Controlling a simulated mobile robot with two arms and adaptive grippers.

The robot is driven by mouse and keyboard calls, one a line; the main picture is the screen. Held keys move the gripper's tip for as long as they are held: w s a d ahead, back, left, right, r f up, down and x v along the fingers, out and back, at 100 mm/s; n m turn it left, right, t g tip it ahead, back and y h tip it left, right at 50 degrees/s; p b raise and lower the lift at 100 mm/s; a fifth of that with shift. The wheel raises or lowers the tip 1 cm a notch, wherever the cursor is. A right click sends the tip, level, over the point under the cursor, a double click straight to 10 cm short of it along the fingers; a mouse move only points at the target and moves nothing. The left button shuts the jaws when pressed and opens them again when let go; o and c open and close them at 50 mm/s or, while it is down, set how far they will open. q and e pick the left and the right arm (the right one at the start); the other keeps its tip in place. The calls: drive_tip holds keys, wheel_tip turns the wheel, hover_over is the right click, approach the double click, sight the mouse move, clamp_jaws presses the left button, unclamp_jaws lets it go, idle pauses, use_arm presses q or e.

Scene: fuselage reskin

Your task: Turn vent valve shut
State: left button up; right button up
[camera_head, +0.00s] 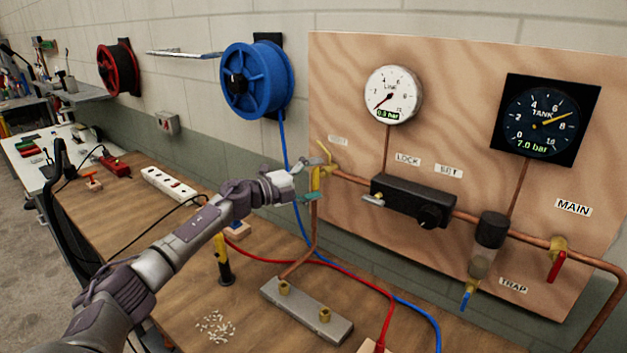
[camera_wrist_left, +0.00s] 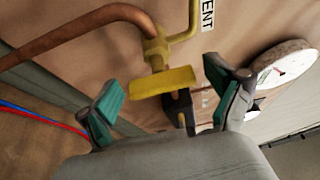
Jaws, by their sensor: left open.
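The vent valve has a yellow lever handle (camera_head: 315,180) and a brass body on the copper pipe, at the left edge of the plywood panel. In the left wrist view its yellow handle (camera_wrist_left: 163,82) spans the middle, in front of the brass body (camera_wrist_left: 155,47). My left gripper (camera_head: 309,174) is open at the valve. In the left wrist view its green-padded fingers stand on either side of the handle, with visible gaps. My left gripper partly hides the valve in the head view. My right gripper is not in view.
The plywood panel (camera_head: 450,110) also carries the line gauge (camera_head: 393,95) at 0.0 bar, the tank gauge (camera_head: 540,119) at 7.0 bar, a black regulator (camera_head: 410,200) and a red main handle (camera_head: 556,266). A metal block (camera_head: 307,310), hoses and loose small parts (camera_head: 215,327) lie on the bench below.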

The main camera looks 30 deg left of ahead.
use_arm(q)
drive_tip(key=v, duration=1.2)
idle(0.4)
